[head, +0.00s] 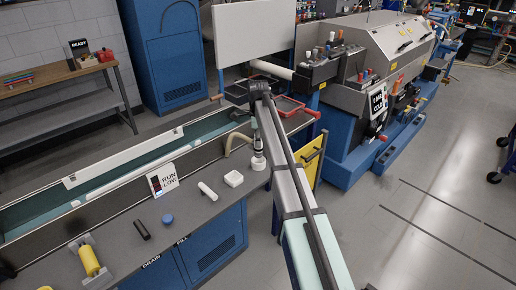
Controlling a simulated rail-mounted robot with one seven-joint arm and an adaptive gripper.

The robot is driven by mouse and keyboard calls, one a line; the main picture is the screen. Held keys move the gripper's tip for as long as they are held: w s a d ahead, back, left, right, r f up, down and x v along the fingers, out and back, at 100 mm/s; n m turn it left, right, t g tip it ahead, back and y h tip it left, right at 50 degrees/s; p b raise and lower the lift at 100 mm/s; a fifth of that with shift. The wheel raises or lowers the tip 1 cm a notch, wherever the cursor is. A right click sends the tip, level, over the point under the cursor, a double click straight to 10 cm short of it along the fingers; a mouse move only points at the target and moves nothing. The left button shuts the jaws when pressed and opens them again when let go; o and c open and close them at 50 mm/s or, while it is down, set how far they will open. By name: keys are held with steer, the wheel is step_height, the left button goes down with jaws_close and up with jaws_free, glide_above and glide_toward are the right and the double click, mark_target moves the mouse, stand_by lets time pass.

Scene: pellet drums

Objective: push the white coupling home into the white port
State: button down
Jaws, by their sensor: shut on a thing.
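My gripper (258,153) points down over the right end of the grey bench, at the end of my arm. It is small and dark in this view. It is shut on a small pale piece, which I take to be the white coupling (258,164); its shape is mostly hidden by the fingers. A tan hose (236,137) curves up just left of my gripper. I cannot make out the white port for certain, nor whether the coupling touches it.
On the bench (190,232) lie a white block (233,178), a white cylinder (207,190), a blue cap (167,219) and a black cylinder (142,230). A RUN LOW sign (166,179) stands behind them. Red-rimmed trays (289,106) lie beyond my gripper. A yellow panel (311,160) is to the right.

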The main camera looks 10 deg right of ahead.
mark_target(258, 150)
steer(key=shift+f+p, duration=0.55)
steer(key=shift+f, duration=2.1)
steer(key=shift+f, duration=0.1)
steer(key=c, duration=0.7)
jaws_free()
steer(key=shift+f, duration=0.1)
steer(key=shift+c, duration=0.2)
step_height(258, 150, up, 12)
steer(key=b, duration=0.2)
steer(key=shift+r+b, duration=0.25)
steer(key=shift+b, duration=0.15)
